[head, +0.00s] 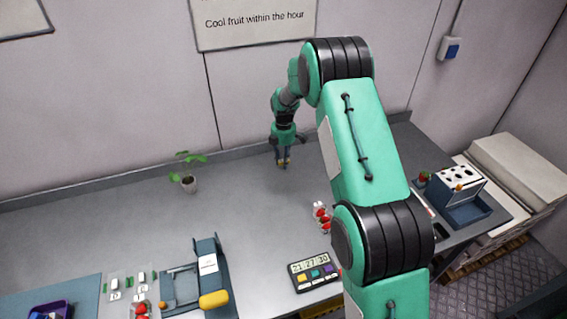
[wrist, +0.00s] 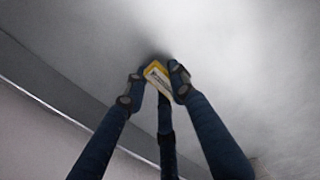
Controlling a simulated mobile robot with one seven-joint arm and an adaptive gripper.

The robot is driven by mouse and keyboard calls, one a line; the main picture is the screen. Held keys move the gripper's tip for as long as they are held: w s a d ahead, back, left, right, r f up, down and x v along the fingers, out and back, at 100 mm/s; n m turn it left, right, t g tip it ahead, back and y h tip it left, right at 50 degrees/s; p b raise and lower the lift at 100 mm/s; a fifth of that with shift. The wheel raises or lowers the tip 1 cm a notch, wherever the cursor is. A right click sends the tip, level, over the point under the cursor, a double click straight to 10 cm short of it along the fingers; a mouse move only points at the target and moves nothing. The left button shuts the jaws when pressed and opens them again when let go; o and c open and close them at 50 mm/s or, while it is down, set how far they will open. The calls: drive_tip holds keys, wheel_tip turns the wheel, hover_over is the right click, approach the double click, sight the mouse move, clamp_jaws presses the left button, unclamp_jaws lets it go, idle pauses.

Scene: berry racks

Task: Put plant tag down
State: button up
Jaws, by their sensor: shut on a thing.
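The plant tag (wrist: 156,76) is a small yellow and white piece with dark marks, seen in the wrist view between my fingertips. My gripper (wrist: 160,84) is shut on it, with the dark blue fingers around it. In the head view my gripper (head: 283,164) points down at the back of the grey worktop, near the wall. The tag is close to the worktop surface; whether it touches cannot be told. In the head view the tag is too small to make out clearly.
A potted seedling (head: 189,183) stands to the left of my gripper. A timer (head: 314,271), red berries (head: 322,216) and a blue device with a yellow handle (head: 213,299) are nearer the front. The worktop around my gripper is clear.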

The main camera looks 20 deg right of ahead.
drive_tip(key=shift+f, duration=0.3)
drive_tip(key=shift+f, duration=0.15)
drive_tip(key=o, duration=0.8)
drive_tip(key=shift+c, duration=0.2)
wheel_tip(320, 180, up, 11)
drive_tip(key=shift+f+p, duration=0.15)
drive_tip(key=shift+p, duration=0.65)
drive_tip(key=shift+r, duration=0.8)
